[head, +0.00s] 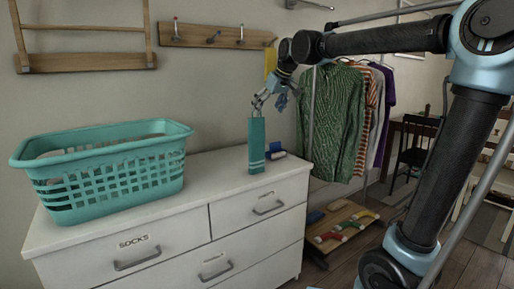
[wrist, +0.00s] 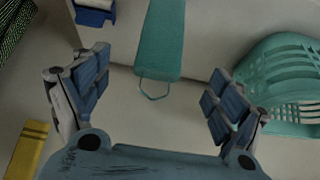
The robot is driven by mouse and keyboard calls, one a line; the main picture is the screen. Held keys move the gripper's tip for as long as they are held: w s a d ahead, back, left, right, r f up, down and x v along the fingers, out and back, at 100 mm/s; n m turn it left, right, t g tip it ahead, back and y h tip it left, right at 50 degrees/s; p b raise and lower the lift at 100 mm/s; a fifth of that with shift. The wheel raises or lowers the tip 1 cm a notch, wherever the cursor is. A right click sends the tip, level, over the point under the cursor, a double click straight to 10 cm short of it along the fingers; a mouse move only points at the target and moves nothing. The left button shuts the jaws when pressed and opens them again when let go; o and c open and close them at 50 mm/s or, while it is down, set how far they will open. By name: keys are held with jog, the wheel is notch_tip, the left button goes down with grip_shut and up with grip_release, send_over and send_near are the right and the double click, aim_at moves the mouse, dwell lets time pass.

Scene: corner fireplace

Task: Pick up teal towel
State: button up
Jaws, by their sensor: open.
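The teal towel (head: 257,148) looks like a narrow upright strip with a pale stripe near its bottom and a small loop at its top, near the right end of the white dresser top. In the wrist view the towel (wrist: 161,42) comes in from the top centre, with its loop pointing toward my gripper. My gripper (head: 272,101) is open, just above the towel's top end. In the wrist view the fingers (wrist: 158,84) are spread wide to either side of the loop, and nothing is held between them.
A teal laundry basket (head: 110,172) stands left on the dresser (head: 225,187). A small blue item (head: 275,151) sits just right of the towel. A yellow cloth (head: 270,63) hangs near the wall hooks. Hanging clothes (head: 345,115) are to the right.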

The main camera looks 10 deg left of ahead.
aim_at(257, 134)
jog(key=x, duration=1.4)
jog(key=shift+a+f, duration=0.1)
jog(key=shift+f, duration=0.2)
jog(key=c, duration=1)
jog(key=shift+c, duration=0.2)
jog(key=shift+r, duration=0.15)
